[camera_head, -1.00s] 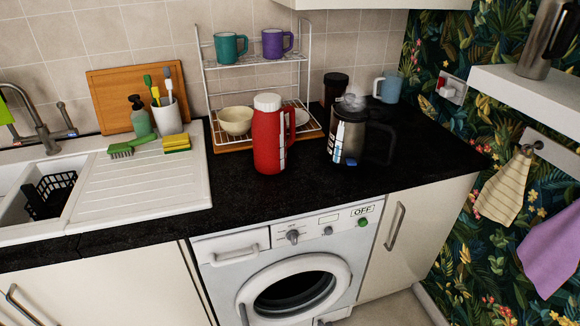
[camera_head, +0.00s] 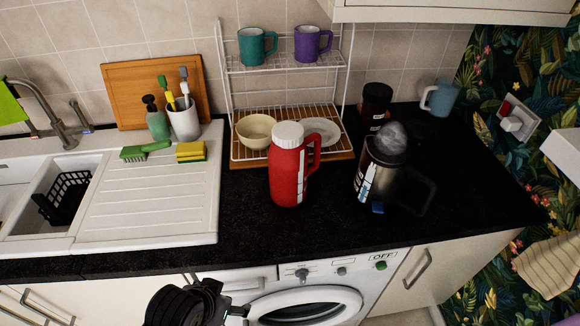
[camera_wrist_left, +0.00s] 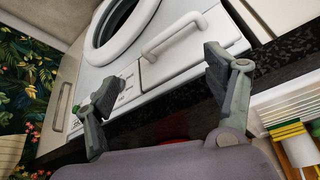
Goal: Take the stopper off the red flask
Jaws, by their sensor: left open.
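The red flask (camera_head: 286,178) stands upright on the black worktop, with its red handle on the right side. Its white stopper (camera_head: 288,135) sits on top. My left gripper shows in the left wrist view (camera_wrist_left: 150,85), its two fingers wide apart with nothing between them, in front of the washing machine. My right gripper is in neither view.
A dark steel jug (camera_head: 372,182) stands close to the flask's right. Behind the flask is a wire rack (camera_head: 228,100) with mugs and bowls. The white draining board (camera_head: 150,205) is to the left. The washing machine (camera_head: 330,275) is below. The worktop front is clear.

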